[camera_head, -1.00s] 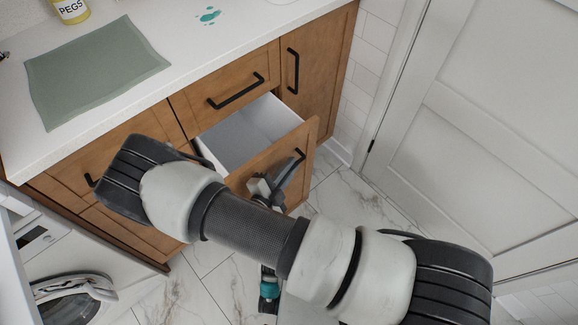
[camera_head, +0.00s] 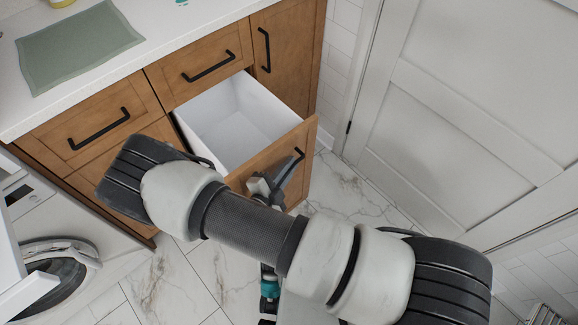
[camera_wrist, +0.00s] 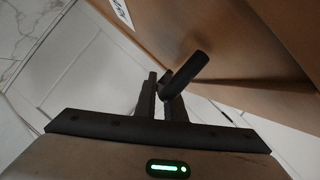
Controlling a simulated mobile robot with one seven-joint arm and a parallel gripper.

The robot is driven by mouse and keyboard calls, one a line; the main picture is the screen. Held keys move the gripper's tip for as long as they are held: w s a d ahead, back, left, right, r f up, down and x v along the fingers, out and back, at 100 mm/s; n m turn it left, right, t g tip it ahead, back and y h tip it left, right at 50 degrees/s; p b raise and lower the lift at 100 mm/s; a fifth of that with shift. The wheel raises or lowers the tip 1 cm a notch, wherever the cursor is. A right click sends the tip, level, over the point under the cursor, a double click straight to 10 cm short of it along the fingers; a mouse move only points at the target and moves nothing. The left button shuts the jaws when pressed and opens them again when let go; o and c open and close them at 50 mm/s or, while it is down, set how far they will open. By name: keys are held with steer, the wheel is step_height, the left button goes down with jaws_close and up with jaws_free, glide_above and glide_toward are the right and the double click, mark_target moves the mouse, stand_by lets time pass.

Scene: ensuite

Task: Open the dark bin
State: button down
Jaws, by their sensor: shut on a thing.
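No separate dark bin shows. A wooden lower drawer (camera_head: 275,160) with a white interior (camera_head: 235,118) stands well out from the cabinet, and the inside that I see is empty. My gripper (camera_head: 283,174) is at the drawer's front, partly hidden behind my arm. In the wrist view, my gripper's dark fingers (camera_wrist: 160,98) are shut on the black bar handle (camera_wrist: 190,68). The upper part of the handle also shows in the head view (camera_head: 299,155).
Closed drawers with black handles (camera_head: 98,129) adjoin the open one, under a white counter with a green mat (camera_head: 78,45). A washing machine (camera_head: 55,270) is at lower left. A white door (camera_head: 480,110) stands at right. Marble floor (camera_head: 350,190) is clear between.

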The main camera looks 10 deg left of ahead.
steer(key=c, duration=2.1)
jaws_free()
steer(key=shift+s+a, duration=0.1)
steer(key=p+v, duration=0.2)
steer(key=v, duration=1.5)
steer(key=shift+r, duration=0.15)
